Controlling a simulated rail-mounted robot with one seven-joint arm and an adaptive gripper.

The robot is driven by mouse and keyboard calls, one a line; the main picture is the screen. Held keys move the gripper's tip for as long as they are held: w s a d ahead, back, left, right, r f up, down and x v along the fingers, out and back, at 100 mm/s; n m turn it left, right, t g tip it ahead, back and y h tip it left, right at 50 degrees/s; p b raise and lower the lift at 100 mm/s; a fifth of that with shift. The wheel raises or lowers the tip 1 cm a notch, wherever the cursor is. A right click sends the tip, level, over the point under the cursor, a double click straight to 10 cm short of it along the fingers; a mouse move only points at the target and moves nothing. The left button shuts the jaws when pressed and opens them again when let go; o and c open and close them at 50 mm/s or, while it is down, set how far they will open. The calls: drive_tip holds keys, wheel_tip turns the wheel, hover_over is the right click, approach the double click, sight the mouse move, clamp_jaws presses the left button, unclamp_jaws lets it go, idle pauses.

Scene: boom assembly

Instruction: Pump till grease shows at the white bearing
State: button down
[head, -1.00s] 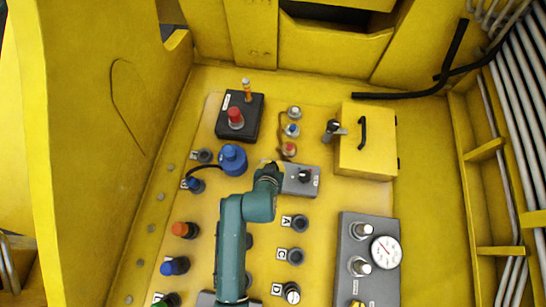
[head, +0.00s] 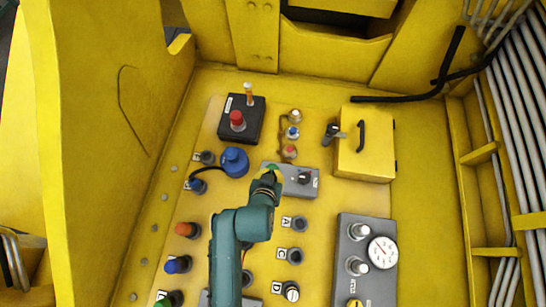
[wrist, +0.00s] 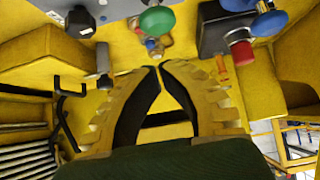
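A column of three fittings with white, blue and red parts stands on the yellow panel. The top, pale one (head: 295,115) may be the white bearing; I see no clear grease on it. Below it lies a grey box (head: 299,180) with a black knob (head: 304,178) and a green knob (head: 272,169). The green knob (wrist: 157,20) is just beyond my fingertips in the wrist view. My gripper (head: 268,178) is over the left end of the grey box. In the wrist view my gripper (wrist: 159,66) has its fingertips together, with nothing visible between them.
A black box (head: 226,131) with a red button (head: 237,118) and an orange lever (head: 250,96) stands upper left. A large blue knob (head: 234,161) is close left of my gripper. A yellow box with a handle (head: 364,160) and a pressure gauge (head: 382,252) are at right.

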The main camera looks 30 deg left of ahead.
drive_tip(key=v, duration=0.4)
drive_tip(key=shift+r, duration=0.15)
drive_tip(key=shift+w+d, duration=0.1)
idle(0.8)
drive_tip(key=w+d+r+m+t+h+p, duration=0.1)
drive_tip(key=w+d+r+m+t, duration=0.2)
drive_tip(key=r, duration=0.7)
drive_tip(key=w+d+r+t+p, duration=0.15)
drive_tip(key=w+d+r, duration=0.4)
drive_tip(key=r, duration=0.55)
drive_tip(key=w+d+r+m+t+h+p, duration=0.1)
drive_tip(key=w+d+r+m+t, duration=0.3)
drive_tip(key=r, duration=0.6)
drive_tip(key=s+d+r+n+t, duration=0.1)
drive_tip(key=s+r, duration=0.3)
drive_tip(key=r, duration=0.6)
drive_tip(key=s+d+r+n+t, duration=0.2)
drive_tip(key=s+d+r+t, duration=0.1)
drive_tip(key=r, duration=0.7)
drive_tip(key=shift+s+d+r+t+h, duration=0.2)
drive_tip(key=shift+s+d+t+h, duration=0.25)
drive_tip(key=shift+s, duration=0.5)
